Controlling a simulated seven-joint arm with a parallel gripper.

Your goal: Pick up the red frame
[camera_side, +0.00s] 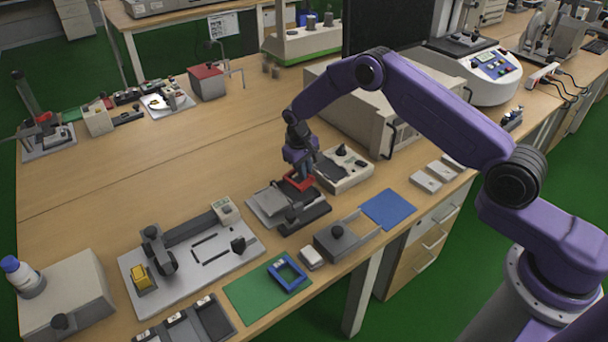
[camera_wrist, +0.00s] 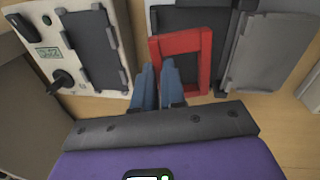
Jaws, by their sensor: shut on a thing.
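The red frame (camera_side: 303,183) is a small open rectangle at the middle of the bench, over a dark fixture (camera_side: 308,212). In the wrist view the red frame (camera_wrist: 181,42) stands ahead of my fingers, its top bar and two sides showing. My gripper (camera_side: 302,172) points down at it from above. In the wrist view the blue fingers of my gripper (camera_wrist: 158,68) are shut on the frame's left side bar, near its lower end. I cannot tell whether the frame touches the fixture beneath.
A white control box (camera_side: 345,168) stands close right of my gripper. A grey plate (camera_side: 268,204) lies just left. A blue frame (camera_side: 288,273) lies on a green mat (camera_side: 248,298) near the front edge. A blue mat (camera_side: 388,209) lies to the right.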

